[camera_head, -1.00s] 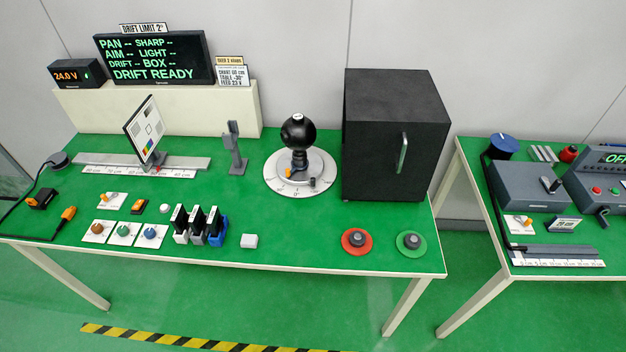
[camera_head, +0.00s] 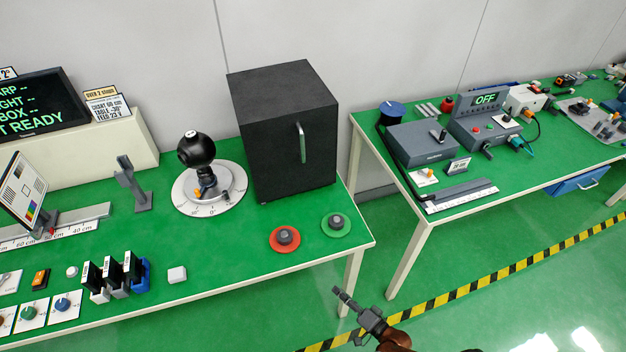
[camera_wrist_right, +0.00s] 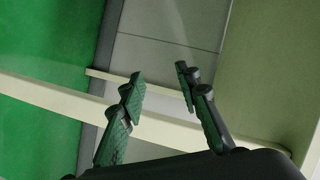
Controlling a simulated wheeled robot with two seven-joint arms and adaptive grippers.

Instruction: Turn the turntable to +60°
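The turntable (camera_head: 187,204) is a round white disc with degree marks, on the green table left of the black box. A black ball-shaped gimbal camera (camera_head: 197,150) stands on its middle, and a small dark peg (camera_head: 226,196) stands near its rim. My right gripper (camera_head: 339,294) is off the table's front right corner, low in the head view, apart from the turntable. In the right wrist view its fingers (camera_wrist_right: 161,88) are spread with nothing between them. My left gripper is not in view.
A black box (camera_head: 280,130) with a handle stands right of the turntable. A second table (camera_head: 440,208) stands right, beyond a gap.

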